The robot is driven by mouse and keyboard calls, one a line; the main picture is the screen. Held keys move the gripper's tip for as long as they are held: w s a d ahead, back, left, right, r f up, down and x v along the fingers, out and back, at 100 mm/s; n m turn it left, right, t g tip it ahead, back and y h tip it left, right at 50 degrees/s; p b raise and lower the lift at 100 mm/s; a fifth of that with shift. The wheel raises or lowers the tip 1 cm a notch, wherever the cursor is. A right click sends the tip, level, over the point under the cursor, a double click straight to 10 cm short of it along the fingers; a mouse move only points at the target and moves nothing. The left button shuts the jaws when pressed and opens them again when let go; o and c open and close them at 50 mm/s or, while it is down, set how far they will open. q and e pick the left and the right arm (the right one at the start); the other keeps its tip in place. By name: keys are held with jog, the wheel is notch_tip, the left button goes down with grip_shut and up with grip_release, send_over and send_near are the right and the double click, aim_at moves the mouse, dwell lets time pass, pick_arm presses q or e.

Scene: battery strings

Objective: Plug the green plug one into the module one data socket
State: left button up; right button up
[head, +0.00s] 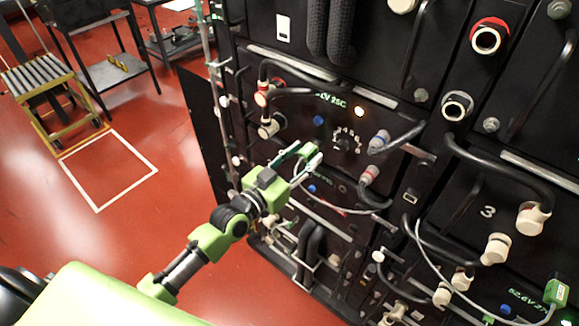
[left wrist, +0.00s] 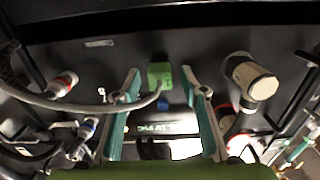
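A green plug (head: 309,151) with a thin pale cable sits at the face of a black module on the left part of the rack. In the left wrist view the green plug (left wrist: 160,75) stands against the dark panel, above a blue button. My left gripper (head: 304,160) reaches up to it. In the left wrist view the fingers (left wrist: 160,82) are spread on either side of the plug, with a gap on each side. I cannot tell which socket is module one's data socket. My right gripper is not in view.
Thick black cables with red, grey and cream connectors (head: 378,142) crowd the rack. A second green plug (head: 556,292) is at the lower right. A module marked 3 (head: 487,211) is on the right. A roller cart (head: 38,75) stands on the red floor, largely open at left.

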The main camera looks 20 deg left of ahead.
pick_arm(q)
jog(key=v, duration=1)
jog(key=shift+s, duration=0.3)
